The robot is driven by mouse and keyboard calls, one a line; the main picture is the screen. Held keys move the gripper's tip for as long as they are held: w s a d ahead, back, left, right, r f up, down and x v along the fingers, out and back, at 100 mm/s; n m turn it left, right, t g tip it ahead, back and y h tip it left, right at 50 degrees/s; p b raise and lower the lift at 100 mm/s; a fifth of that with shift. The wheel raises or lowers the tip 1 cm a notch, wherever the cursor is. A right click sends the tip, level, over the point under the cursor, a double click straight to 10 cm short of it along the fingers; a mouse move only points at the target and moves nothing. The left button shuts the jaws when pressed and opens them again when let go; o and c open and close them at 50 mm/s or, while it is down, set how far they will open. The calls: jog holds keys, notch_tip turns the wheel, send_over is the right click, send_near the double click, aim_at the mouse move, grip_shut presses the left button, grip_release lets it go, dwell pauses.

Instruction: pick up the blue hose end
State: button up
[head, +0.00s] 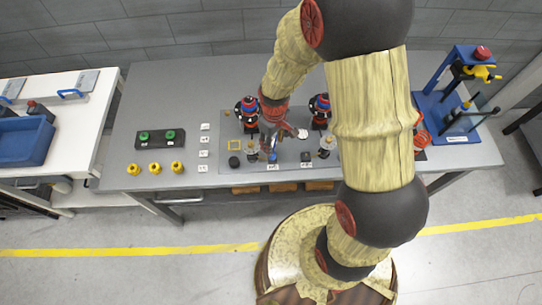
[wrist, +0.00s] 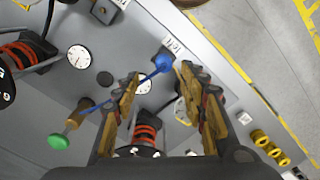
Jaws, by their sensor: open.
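The blue hose end (wrist: 163,63) is a rounded blue piece on the grey plate, beside a small white label. A thin blue hose (wrist: 108,98) runs from it toward a brass fitting with a green knob (wrist: 62,138).
Coil springs with dark caps (head: 248,112) stand behind and beside my gripper. Yellow knobs (head: 156,168) and a green-button box (head: 160,138) sit to the left. A blue press stand (head: 455,105) is at the right.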

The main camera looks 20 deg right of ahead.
jog(key=shift+s+f, duration=0.1)
jog(key=shift+f, duration=0.85)
jog(key=shift+a+f, duration=0.15)
jog(key=shift+f, duration=1.2)
jog(key=shift+a+f, duration=0.15)
jog(key=shift+f, duration=1.15)
jog(key=shift+s, duration=0.1)
jog(key=shift+c, duration=0.4)
grip_shut()
